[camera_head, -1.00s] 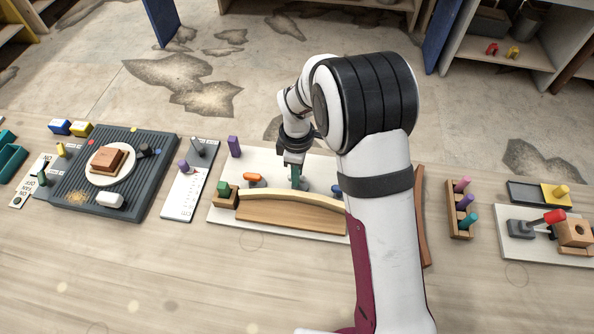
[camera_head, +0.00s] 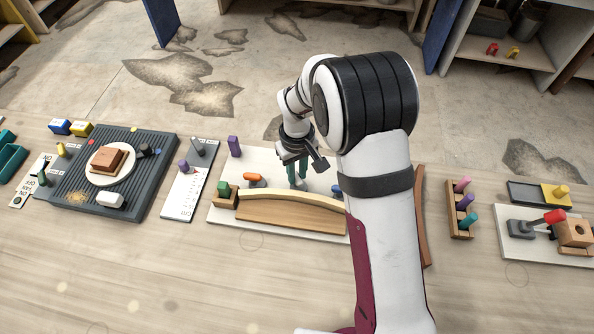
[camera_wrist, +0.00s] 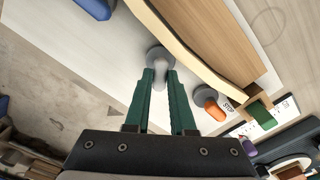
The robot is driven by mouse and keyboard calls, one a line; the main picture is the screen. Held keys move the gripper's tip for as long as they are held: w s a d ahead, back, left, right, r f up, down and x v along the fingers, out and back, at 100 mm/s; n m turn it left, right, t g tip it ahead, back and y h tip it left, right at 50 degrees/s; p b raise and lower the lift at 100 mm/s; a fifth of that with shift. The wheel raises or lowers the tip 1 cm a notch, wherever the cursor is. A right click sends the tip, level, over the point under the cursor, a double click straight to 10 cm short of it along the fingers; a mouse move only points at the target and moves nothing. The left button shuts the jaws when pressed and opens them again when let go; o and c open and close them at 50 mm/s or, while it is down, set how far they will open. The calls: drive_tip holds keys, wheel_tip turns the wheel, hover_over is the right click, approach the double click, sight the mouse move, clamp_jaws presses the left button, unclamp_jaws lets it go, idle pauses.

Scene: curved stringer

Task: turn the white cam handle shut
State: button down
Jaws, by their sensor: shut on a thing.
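The white cam handle (camera_wrist: 160,74) stands on a round grey disc (camera_wrist: 158,54) beside the curved wooden strip, seen in the wrist view. My gripper (camera_wrist: 162,80) has two green fingers, one on each side of the handle, and is shut on it. In the head view my gripper (camera_head: 296,184) is just behind the curved strip (camera_head: 290,197), near the middle of the white board, and largely hides the handle.
An orange knob (camera_head: 253,177) and a green block (camera_head: 223,189) are left of my gripper. A blue piece (camera_head: 336,190) is to the right, partly hidden by my arm. The brown block (camera_head: 290,215) lies along the strip's front.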

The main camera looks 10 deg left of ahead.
sight(297, 176)
drive_tip(key=m, duration=0.3)
drive_tip(key=shift+m, duration=2.1)
drive_tip(key=shift+r, duration=0.1)
drive_tip(key=c, duration=1)
unclamp_jaws()
drive_tip(key=shift+c, duration=0.2)
wheel_tip(297, 176, up, 16)
